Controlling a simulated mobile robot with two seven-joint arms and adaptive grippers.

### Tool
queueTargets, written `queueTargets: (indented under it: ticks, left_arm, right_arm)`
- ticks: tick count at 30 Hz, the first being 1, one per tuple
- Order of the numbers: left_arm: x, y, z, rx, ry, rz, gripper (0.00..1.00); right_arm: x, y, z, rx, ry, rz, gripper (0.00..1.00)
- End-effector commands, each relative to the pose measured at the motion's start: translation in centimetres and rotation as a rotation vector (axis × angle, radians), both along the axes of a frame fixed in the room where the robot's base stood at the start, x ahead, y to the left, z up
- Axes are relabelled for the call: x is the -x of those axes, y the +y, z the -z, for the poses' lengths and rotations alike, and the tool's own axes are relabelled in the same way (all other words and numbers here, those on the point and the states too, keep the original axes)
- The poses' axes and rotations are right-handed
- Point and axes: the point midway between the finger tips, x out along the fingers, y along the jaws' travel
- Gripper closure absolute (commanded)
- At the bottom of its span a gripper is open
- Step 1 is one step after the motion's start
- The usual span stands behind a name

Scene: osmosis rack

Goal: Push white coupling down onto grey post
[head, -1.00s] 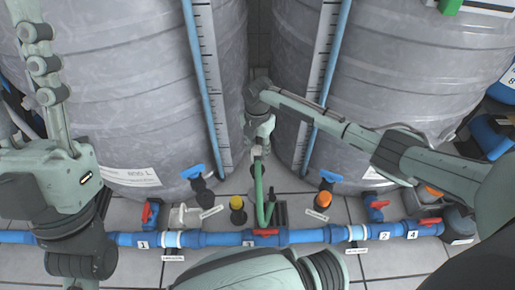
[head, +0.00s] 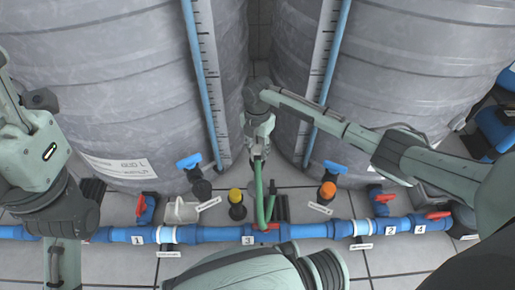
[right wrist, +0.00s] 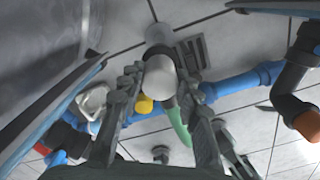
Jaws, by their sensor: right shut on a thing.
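My right gripper (head: 258,154) hangs between the two tanks, above the blue pipe. In the right wrist view its two fingers (right wrist: 160,85) are shut on the white coupling (right wrist: 160,75), which shows as a pale rounded cylinder. A green hose (head: 260,188) runs down from the gripper to the pipe; it also shows in the right wrist view (right wrist: 178,125). A grey rounded piece (right wrist: 158,33) shows just beyond the coupling; I cannot tell whether it is the grey post or whether they touch. My left arm is at the left edge; its fingertips are not clearly visible.
Two large grey tanks (head: 120,90) (head: 420,80) stand close on both sides. A blue pipe (head: 310,231) with red valves crosses the floor in front. A yellow-topped fitting (head: 236,197) and an orange-topped one (head: 327,191) stand near the hose. A floor grate (right wrist: 192,52) lies beyond the coupling.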

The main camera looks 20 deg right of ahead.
Motion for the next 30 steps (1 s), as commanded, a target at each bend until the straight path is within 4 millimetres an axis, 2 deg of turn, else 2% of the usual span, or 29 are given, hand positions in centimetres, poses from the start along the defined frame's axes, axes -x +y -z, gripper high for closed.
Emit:
queueTargets:
  ticks: [30]
  left_arm:
    - [0.02,0.0,-0.76,0.0,0.0,0.0,0.6]
  right_arm:
    - [-0.05,0.0,-0.06,0.0,0.0,-0.001,0.92]
